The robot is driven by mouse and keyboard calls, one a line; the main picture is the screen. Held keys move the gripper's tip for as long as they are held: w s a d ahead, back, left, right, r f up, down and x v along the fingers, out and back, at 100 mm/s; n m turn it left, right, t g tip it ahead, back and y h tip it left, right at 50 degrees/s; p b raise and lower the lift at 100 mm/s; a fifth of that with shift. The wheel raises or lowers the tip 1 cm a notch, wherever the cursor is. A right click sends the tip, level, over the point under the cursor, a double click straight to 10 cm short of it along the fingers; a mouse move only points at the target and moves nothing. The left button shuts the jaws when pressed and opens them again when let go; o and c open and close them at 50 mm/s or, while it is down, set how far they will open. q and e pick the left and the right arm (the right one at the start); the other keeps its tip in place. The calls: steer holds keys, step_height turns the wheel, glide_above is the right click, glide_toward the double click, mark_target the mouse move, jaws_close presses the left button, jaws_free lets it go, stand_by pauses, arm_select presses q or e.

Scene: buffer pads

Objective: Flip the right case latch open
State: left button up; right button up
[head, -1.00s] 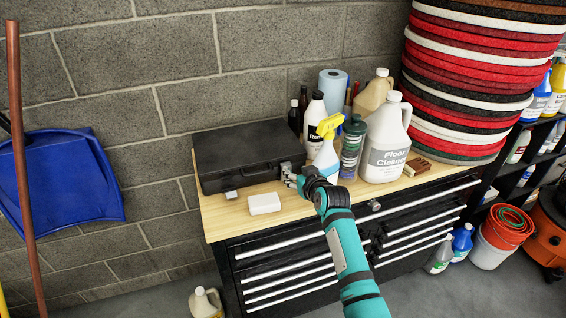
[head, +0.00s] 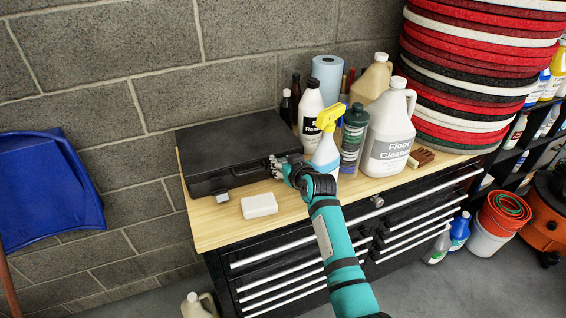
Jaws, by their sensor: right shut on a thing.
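The black case (head: 235,147) lies closed on the wooden top of the tool cabinet, against the block wall. Its left latch (head: 222,197) shows as a small light grey piece on the front edge. My right gripper (head: 276,168) is at the right part of the case's front, where the right latch sits. It is shut on the right latch, which the fingers mostly hide, so its angle cannot be told. My left gripper is not in view.
A white block (head: 259,205) lies in front of the case. A yellow-topped spray bottle (head: 326,155), a green-grey can (head: 352,140) and a floor cleaner jug (head: 388,135) stand close right of my gripper. A stack of pads (head: 465,75) rises at the right.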

steer(key=shift+c, duration=1)
steer(key=shift+f, duration=0.1)
steer(key=t+b, duration=0.1)
steer(key=b, duration=0.1)
steer(key=s+f+t+b, duration=0.1)
steer(key=b, duration=0.1)
steer(key=shift+s+d+y+b, duration=0.15)
steer(key=shift+d+y+b, duration=0.1)
steer(key=shift+y+b, duration=0.1)
steer(key=shift+s+r+t+b, duration=0.15)
steer(key=shift+t+b, duration=0.15)
steer(key=shift+b, duration=0.05)
steer(key=shift+r, duration=0.15)
steer(key=o, duration=0.7)
steer(key=shift+o, duration=0.7)
